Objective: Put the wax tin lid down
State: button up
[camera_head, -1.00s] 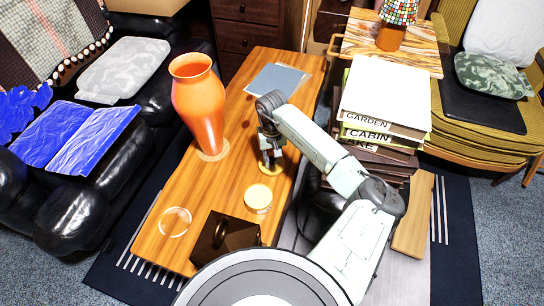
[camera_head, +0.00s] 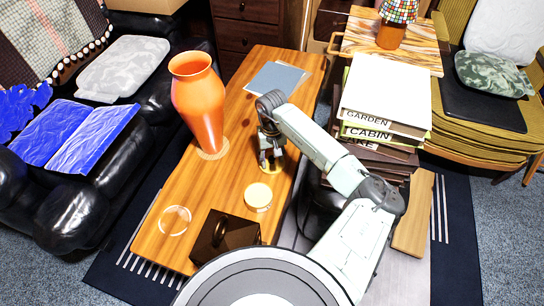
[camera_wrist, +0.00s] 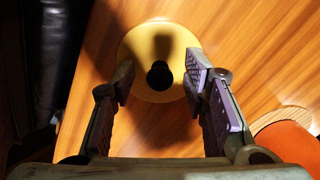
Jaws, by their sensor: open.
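The wax tin lid is a round yellow disc (camera_head: 271,168) with a dark knob, lying flat on the wooden table under my gripper (camera_head: 271,158). In the wrist view the lid (camera_wrist: 137,45) lies on the wood grain, with its knob (camera_wrist: 159,75) between and ahead of the fingers. My gripper (camera_wrist: 160,85) is open, with a finger on either side and a clear gap around the knob. The pale yellow wax tin (camera_head: 258,195) stands uncovered on the table, nearer my base than the lid.
A tall orange vase (camera_head: 199,100) stands on a round mat left of my gripper. A dark brown box (camera_head: 222,236) and a clear round dish (camera_head: 175,221) are at the table's near end. Stacked books (camera_head: 385,95) rise to the right. Blue-grey sheets (camera_head: 276,78) lie at the back.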

aim_at(272, 158)
notch_tip(272, 158, up, 12)
jog(key=b, duration=0.1)
jog(key=shift+r+b, duration=0.15)
jog(key=shift+b, duration=0.2)
dwell(0.4)
